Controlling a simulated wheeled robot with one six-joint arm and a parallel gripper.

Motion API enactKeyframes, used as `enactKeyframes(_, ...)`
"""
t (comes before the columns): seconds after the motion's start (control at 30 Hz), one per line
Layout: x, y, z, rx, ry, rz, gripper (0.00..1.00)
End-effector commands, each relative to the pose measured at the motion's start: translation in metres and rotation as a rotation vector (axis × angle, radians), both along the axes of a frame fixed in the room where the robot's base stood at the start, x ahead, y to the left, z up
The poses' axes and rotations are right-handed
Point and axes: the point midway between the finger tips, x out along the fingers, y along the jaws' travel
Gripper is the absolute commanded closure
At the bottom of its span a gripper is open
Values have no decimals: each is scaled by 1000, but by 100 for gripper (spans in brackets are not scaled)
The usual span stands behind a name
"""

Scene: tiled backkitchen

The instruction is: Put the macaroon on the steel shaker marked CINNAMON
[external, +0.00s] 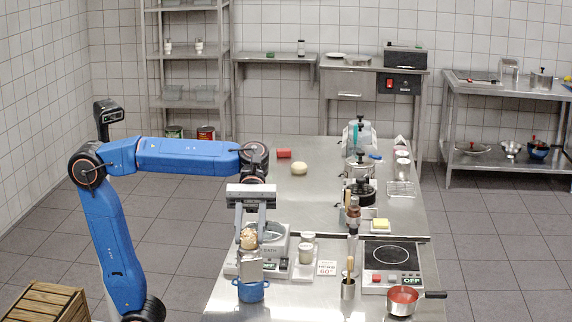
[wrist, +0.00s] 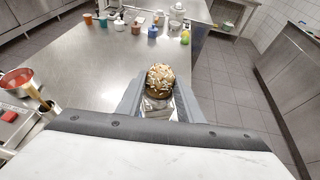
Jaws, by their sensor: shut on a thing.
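The macaroon (external: 249,238) is a round, golden-brown piece with pale bits on top, also seen in the wrist view (wrist: 160,79). My gripper (external: 251,232) points down and is shut on it, one finger on each side. A steel-coloured body (external: 249,267) shows directly below the macaroon in the external view. Shiny steel also shows between the fingers in the wrist view (wrist: 157,108). I cannot read CINNAMON on it, nor tell whether the macaroon touches it.
A blue pot (external: 252,291) is just below the steel body in the picture. A scale (external: 279,245), a jar (external: 306,249) and a HERB card (external: 326,268) stand to the right. A hob (external: 391,256) and red saucepan (external: 403,301) are farther right. The back-left tabletop is mostly clear.

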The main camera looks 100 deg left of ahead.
Motion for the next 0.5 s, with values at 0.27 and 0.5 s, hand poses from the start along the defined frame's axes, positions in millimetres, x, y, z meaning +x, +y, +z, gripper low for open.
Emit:
enactKeyframes(0.27, 0, 0, -2, 0, -1, 0, 88)
enactKeyframes(0.5, 0, 0, -3, 0, -1, 0, 48)
